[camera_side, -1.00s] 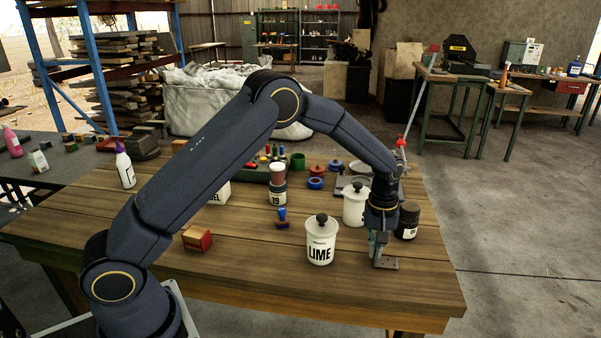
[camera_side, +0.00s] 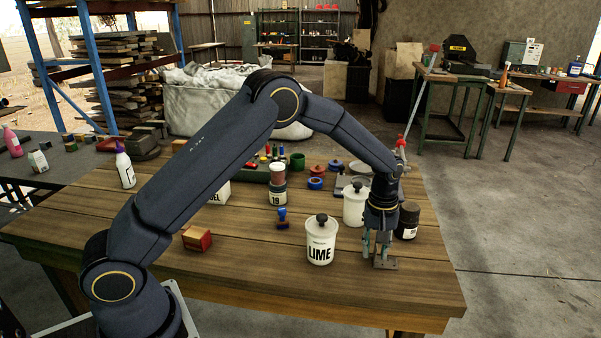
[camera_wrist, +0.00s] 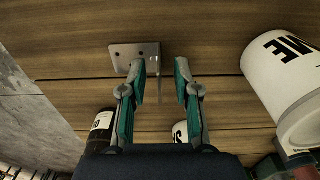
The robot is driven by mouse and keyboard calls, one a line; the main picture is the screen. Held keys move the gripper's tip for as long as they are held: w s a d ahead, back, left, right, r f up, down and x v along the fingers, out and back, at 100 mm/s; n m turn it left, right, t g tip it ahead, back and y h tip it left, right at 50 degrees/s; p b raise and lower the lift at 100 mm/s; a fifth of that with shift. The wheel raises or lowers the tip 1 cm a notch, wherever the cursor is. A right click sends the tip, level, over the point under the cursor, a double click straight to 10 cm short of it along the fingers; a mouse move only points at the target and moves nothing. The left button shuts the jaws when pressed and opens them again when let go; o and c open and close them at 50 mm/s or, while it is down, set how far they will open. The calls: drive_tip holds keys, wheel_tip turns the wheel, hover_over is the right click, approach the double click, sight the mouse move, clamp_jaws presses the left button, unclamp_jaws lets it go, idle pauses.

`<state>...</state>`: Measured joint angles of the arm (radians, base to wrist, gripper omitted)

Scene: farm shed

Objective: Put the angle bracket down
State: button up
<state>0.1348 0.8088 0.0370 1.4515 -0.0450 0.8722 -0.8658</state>
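The grey metal angle bracket (camera_side: 387,263) rests on the wooden table (camera_side: 330,290) near its front right part. In the wrist view the bracket (camera_wrist: 130,52) has one flat plate with holes lying on the wood and one flange standing up. My gripper (camera_side: 376,254) is low over the table at the bracket. In the wrist view my gripper (camera_wrist: 160,68) is open, with the standing flange between its spread green fingers. The left finger is close to the flange and covers part of the plate; I cannot tell whether they touch. The right finger is clear of it.
A white LIME jar (camera_side: 320,241) stands left of my gripper. Another white jar (camera_side: 354,205) and a dark jar (camera_side: 408,220) stand close behind it. A blue-handled stamp (camera_side: 282,218) and a red-and-tan block (camera_side: 197,238) are farther left. The table's front right corner is clear.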

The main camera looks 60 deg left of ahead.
drive_tip(key=s+a+r+m+t, duration=0.1)
drive_tip(key=s+r, duration=0.2)
drive_tip(key=r, duration=0.6)
drive_tip(key=s+a+r+m, duration=0.1)
drive_tip(key=s+r, duration=0.1)
drive_tip(key=r, duration=0.8)
drive_tip(key=s+a+r+m+t, duration=0.1)
drive_tip(key=s+a+m+t, duration=0.1)
drive_tip(key=s, duration=1)
drive_tip(key=s+a+r+m+t, duration=0.1)
drive_tip(key=s+m, duration=0.4)
drive_tip(key=s, duration=0.8)
drive_tip(key=shift+a+r+t, duration=0.35)
drive_tip(key=shift+r+t, duration=0.15)
drive_tip(key=shift+t, duration=0.2)
